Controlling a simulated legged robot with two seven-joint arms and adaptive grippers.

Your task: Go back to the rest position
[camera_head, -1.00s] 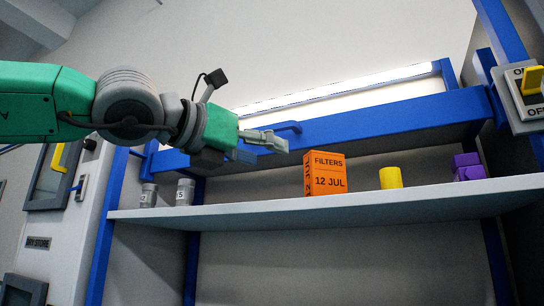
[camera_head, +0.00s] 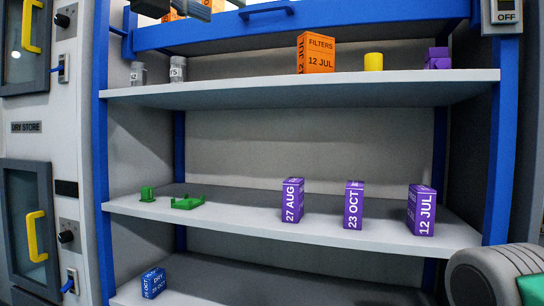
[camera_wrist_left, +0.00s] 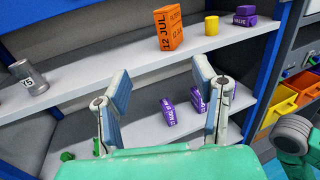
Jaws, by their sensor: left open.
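In the left wrist view my left gripper (camera_wrist_left: 163,85) is open, its two blue-grey fingers spread with nothing between them. It points towards the shelf unit. Behind the fingers are an orange filters box (camera_wrist_left: 168,30) on the upper shelf and purple boxes (camera_wrist_left: 168,112) on the shelf below, partly covered by the fingers. In the head view only dark parts at the top left edge may belong to my left arm. My right arm's grey and green link shows at the head view's bottom right; my right gripper is not seen.
The upper shelf (camera_head: 250,88) holds grey canisters (camera_head: 177,69), the orange box (camera_head: 316,52), a yellow cylinder (camera_head: 373,62) and a purple item (camera_head: 437,58). The middle shelf (camera_head: 240,222) holds green parts (camera_head: 187,202) and purple boxes (camera_head: 353,205). A blue box (camera_head: 153,283) sits below. Blue posts (camera_head: 498,150) flank the shelves.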

